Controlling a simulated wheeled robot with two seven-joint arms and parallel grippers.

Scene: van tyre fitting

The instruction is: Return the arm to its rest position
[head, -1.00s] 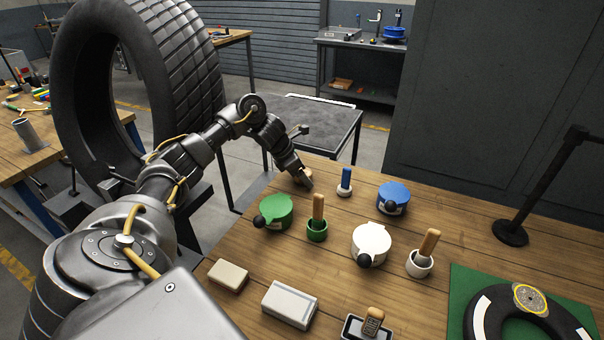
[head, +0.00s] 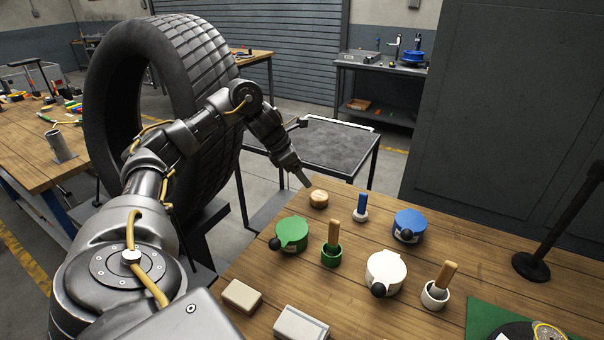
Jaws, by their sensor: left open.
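My left gripper (head: 306,183) is open, at the table's far left corner. A small round tan object (head: 319,199) sits on the table just below its fingertips, apart from them as far as I can tell. My right gripper is out of view.
Green (head: 291,233), white (head: 386,272) and blue (head: 409,225) lidded pots stand near a green cup (head: 331,254), a white cup (head: 434,295) and a blue-handled piece (head: 361,207). A large tyre (head: 190,110) stands behind my arm. A black post (head: 531,266) stands right.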

